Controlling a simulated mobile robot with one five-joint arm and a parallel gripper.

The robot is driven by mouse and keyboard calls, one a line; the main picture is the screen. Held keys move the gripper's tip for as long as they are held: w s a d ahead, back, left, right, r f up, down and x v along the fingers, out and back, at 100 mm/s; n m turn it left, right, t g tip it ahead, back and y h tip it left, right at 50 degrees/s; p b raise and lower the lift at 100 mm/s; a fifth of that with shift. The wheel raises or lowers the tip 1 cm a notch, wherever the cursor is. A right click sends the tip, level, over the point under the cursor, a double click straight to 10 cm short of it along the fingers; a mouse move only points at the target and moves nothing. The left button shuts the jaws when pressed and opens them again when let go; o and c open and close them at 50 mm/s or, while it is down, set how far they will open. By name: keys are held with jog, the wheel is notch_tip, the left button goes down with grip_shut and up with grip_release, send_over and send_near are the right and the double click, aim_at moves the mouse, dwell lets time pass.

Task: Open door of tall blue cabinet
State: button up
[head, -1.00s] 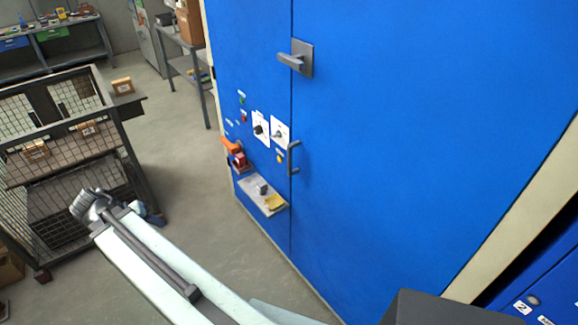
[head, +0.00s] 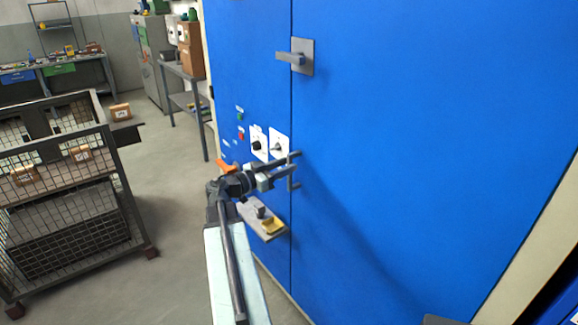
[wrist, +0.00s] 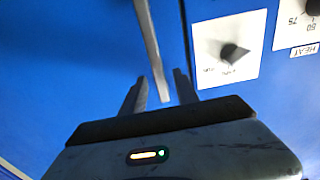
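The tall blue cabinet (head: 420,130) fills the right of the head view, its face flat and the door seam closed. A dark grey handle (head: 291,184) stands on the large door just right of the seam. My gripper (head: 296,161) is at this handle, its two fingers apart. In the wrist view the handle bar (wrist: 151,45) runs down between the fingertips (wrist: 160,76), with gaps on both sides. I cannot tell whether either finger touches it. The gripper hides part of the handle in the head view. A grey lever latch (head: 303,57) sits higher on the door.
Left of the seam are dial plates (head: 279,145) and a small shelf (head: 252,222) with a yellow item, close under my gripper. A wire-mesh cart (head: 70,215) stands at the left. The floor (head: 175,205) between cart and cabinet is clear.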

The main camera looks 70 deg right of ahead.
jog(key=shift+x, duration=1.1)
grip_shut()
dwell(0.6)
